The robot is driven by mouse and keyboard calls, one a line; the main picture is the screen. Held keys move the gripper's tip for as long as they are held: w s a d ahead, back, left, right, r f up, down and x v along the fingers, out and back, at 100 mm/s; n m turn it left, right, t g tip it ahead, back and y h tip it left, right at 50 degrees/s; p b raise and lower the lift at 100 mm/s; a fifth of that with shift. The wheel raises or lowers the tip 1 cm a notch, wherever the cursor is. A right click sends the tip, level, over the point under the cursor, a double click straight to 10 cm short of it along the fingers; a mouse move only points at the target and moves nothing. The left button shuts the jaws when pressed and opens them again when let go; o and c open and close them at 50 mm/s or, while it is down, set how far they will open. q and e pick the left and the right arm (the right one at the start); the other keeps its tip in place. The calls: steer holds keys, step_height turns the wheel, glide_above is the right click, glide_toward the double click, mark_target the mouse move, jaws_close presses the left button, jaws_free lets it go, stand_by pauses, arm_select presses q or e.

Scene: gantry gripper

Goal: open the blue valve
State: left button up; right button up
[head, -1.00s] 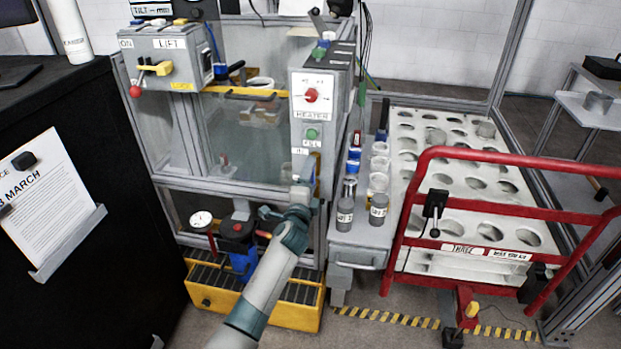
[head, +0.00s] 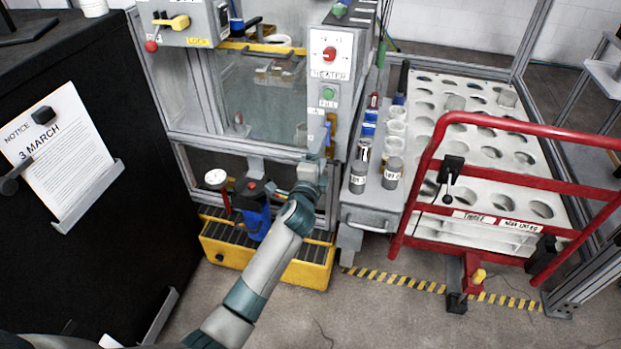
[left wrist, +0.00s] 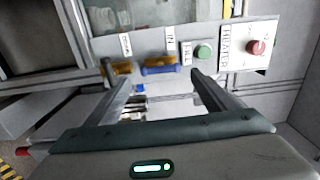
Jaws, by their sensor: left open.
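The blue valve handle (left wrist: 161,66) shows in the left wrist view as a short blue bar on the grey panel, below a small white label. A yellow-orange handle (left wrist: 119,68) sits beside it. My left gripper (left wrist: 160,82) is open, its two fingers pointing at the panel on either side of the blue handle. I see no contact, and the gap to the handle is hard to judge. In the head view my left gripper (head: 321,145) is at the lower part of the heater panel (head: 330,72), where it hides most of the blue handle.
The green fill button (left wrist: 204,52) and red heater knob (left wrist: 256,47) are close by on the panel. Bottles (head: 360,175) stand on a grey cart just right of the gripper. A red rail (head: 470,180) fronts a white rack. A blue device (head: 256,215) stands left of the arm.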

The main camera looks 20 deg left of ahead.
arm_select(q)
steer(key=s, duration=1.1)
arm_select(e)
steer(key=shift+s+a, duration=0.1)
steer(key=shift+s, duration=0.35)
steer(key=shift+w, duration=0.2)
